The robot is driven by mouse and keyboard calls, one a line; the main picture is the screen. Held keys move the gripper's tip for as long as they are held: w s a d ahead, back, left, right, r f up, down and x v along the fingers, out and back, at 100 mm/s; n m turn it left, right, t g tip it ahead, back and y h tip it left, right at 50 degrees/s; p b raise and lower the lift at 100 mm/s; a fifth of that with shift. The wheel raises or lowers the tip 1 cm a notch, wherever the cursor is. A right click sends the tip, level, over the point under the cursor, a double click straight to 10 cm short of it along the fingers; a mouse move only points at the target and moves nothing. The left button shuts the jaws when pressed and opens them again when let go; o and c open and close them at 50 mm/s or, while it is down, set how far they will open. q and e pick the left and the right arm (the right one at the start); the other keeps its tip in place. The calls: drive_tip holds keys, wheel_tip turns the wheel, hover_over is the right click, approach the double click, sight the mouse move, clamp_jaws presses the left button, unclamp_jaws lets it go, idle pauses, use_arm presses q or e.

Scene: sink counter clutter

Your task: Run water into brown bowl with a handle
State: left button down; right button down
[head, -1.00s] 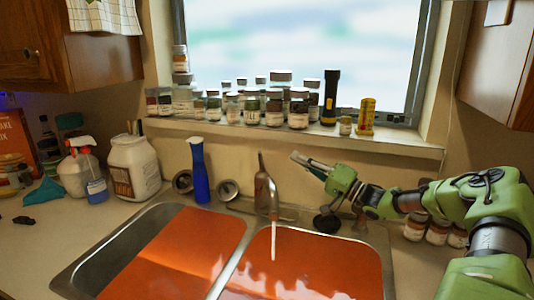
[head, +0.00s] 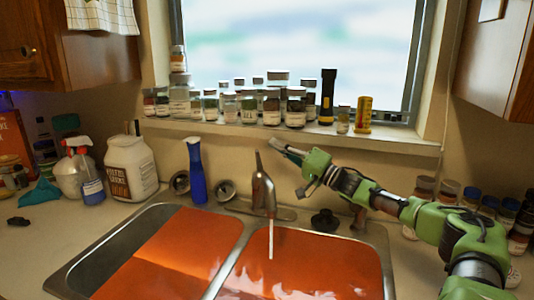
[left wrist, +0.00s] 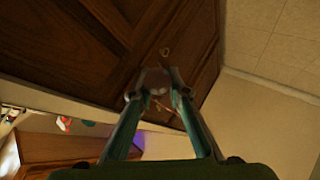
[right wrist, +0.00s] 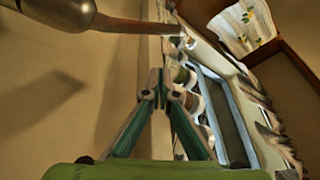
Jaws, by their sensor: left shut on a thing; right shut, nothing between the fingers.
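The metal faucet (head: 264,193) stands behind the double sink with its lever upright. A thin pale strip (head: 271,240) runs down from it over the right basin; I cannot tell whether it is water or spout. My right gripper (head: 282,146) is shut and empty, above and right of the lever. In the right wrist view its fingertips (right wrist: 158,88) meet, with the faucet (right wrist: 60,10) at upper left. My left gripper (left wrist: 158,92) is shut on a blurred, brownish thing (left wrist: 157,79), which I cannot identify as the bowl. No brown bowl shows clearly in the head view.
The sink (head: 228,264) has two basins with orange bottoms. A blue bottle (head: 196,175), a white jug (head: 131,168) and a spray bottle (head: 77,170) stand behind and left of it. Several jars and a flashlight (head: 327,97) line the windowsill. More jars (head: 448,191) stand at right.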

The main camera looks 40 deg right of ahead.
sight(258, 159)
use_arm(q)
drive_tip(key=shift+r+p, duration=0.5)
drive_tip(key=shift+r, duration=0.2)
drive_tip(key=shift+w, duration=0.1)
drive_tip(key=shift+r+p, duration=0.6)
drive_tip(key=shift+p, duration=0.05)
use_arm(e)
drive_tip(key=shift+w+a+f, duration=0.15)
drive_tip(key=shift+a+f, duration=0.1)
drive_tip(key=shift+a, duration=0.35)
drive_tip(key=shift+w+a+f, duration=0.15)
drive_tip(key=shift+a+f, duration=0.15)
drive_tip(key=shift+a, duration=0.25)
drive_tip(key=shift+w+a+f, duration=0.15)
drive_tip(key=shift+a+f, duration=0.1)
drive_tip(key=shift+a, duration=0.35)
